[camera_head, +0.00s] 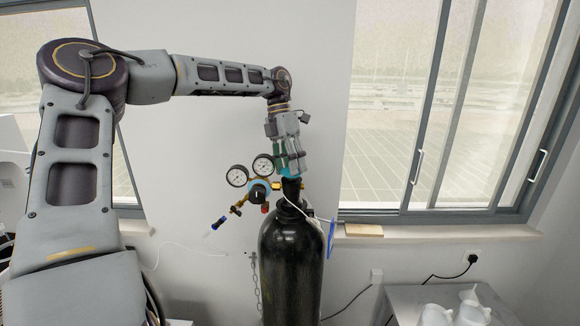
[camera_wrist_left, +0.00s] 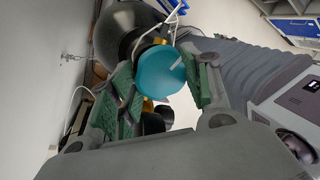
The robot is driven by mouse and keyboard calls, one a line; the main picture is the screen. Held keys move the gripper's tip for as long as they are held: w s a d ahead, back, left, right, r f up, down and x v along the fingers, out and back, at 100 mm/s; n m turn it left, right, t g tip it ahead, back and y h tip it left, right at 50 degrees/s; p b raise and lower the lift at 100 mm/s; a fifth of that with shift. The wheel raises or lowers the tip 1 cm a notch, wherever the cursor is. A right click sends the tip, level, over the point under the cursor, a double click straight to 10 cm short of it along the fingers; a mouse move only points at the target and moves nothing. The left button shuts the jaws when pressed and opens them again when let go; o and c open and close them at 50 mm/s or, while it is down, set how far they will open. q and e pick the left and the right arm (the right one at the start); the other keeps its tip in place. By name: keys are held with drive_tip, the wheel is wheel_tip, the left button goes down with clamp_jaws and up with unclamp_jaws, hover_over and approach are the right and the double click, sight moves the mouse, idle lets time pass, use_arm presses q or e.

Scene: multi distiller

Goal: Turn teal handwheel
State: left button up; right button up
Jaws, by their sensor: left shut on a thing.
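The teal handwheel (camera_wrist_left: 160,72) sits on top of the black gas cylinder (camera_head: 291,262). In the head view only a small teal part (camera_head: 288,163) shows behind the fingers. My left gripper (camera_head: 289,161) reaches down over the cylinder top. In the left wrist view its green-padded fingers (camera_wrist_left: 163,95) stand on both sides of the handwheel, shut on it. The regulator with two round gauges (camera_head: 250,175) is fixed to the left of the cylinder neck. My right gripper is in neither view.
A chain (camera_head: 256,283) hangs on the wall left of the cylinder. A window (camera_head: 440,110) with a sill is behind on the right. White vessels (camera_head: 470,312) stand on a grey table (camera_head: 405,297) at lower right. A thin white hose (camera_head: 168,245) runs along the wall.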

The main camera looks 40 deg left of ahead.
use_arm(q)
drive_tip(key=shift+s+f, duration=0.15)
drive_tip(key=shift+f, duration=0.1)
